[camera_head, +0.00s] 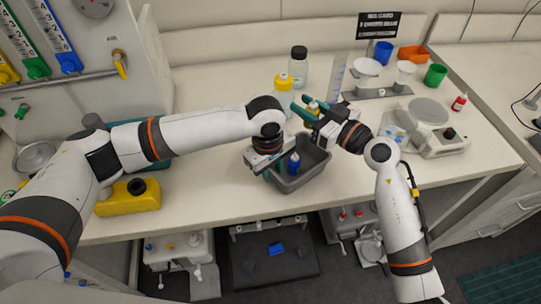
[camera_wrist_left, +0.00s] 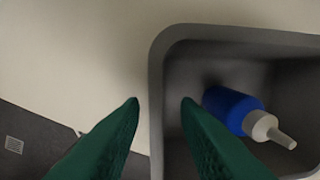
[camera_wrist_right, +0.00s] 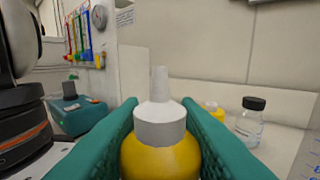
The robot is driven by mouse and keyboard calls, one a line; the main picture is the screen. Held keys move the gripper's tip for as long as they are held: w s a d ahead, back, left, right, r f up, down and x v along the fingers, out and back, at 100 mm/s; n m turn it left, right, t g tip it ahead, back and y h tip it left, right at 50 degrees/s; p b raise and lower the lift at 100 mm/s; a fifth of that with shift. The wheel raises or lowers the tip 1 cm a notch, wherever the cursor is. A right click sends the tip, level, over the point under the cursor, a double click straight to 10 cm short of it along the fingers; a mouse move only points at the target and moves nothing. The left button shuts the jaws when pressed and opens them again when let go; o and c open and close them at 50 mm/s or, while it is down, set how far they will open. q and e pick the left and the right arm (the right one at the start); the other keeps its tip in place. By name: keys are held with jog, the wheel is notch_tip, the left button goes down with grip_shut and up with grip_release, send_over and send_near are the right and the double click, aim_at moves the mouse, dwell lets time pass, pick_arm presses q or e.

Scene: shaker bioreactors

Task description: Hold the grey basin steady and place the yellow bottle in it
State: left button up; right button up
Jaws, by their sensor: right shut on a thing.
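The grey basin (camera_head: 316,160) sits near the table's front edge, with a blue bottle (camera_head: 293,164) inside. My left gripper (camera_wrist_left: 160,104) points down at the basin's left wall. Its two fingers are apart, one outside and one inside the wall, with gaps visible beside the rim. The blue bottle, with a white nozzle, lies right of the fingers in the left wrist view (camera_wrist_left: 235,112). My right gripper (camera_head: 304,110) is shut on the yellow bottle (camera_wrist_right: 160,155), which has a white nozzle cap. It holds the bottle behind the basin; the fingers partly hide the bottle.
A yellow container (camera_head: 128,198) lies at the left. A scale (camera_head: 443,142) is at the right. Bare table lies left of the basin.

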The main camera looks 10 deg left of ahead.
pick_arm(q)
jog(key=shift+w+d+f, duration=0.1)
jog(key=shift+f, duration=1.4)
grip_shut()
pick_arm(e)
jog(key=shift+s+d+f, duration=1.1)
jog(key=shift+d+f, duration=0.05)
jog(key=shift+f, duration=0.05)
notch_tip(320, 180, down, 5)
send_over(307, 168)
jog(key=shift+w+f, duration=0.1)
jog(key=shift+f, duration=2.05)
